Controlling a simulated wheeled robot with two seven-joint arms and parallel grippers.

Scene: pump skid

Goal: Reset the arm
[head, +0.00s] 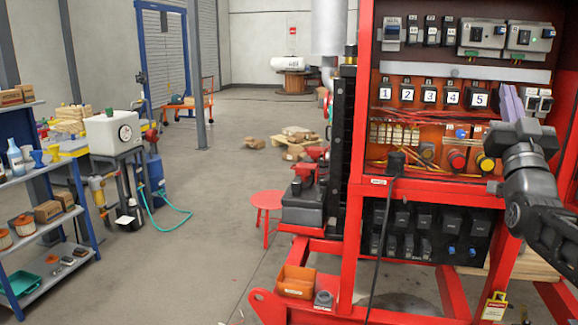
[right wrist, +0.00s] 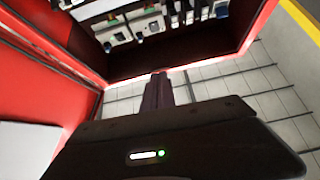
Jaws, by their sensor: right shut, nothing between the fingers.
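My right arm comes in from the right in the head view and bends upward in front of the red pump skid cabinet (head: 354,195). Its gripper (head: 508,96) points up, close to the row of numbered black units (head: 452,95), right of number 5. In the right wrist view my right gripper (right wrist: 157,90) has its fingers together with nothing between them. Behind them are the red cabinet frame (right wrist: 45,85) and a row of switches (right wrist: 135,25). I cannot tell whether the fingers touch the panel. My left gripper is not in view.
A blue-framed shelf (head: 40,225) with bottles and boxes stands at the left.

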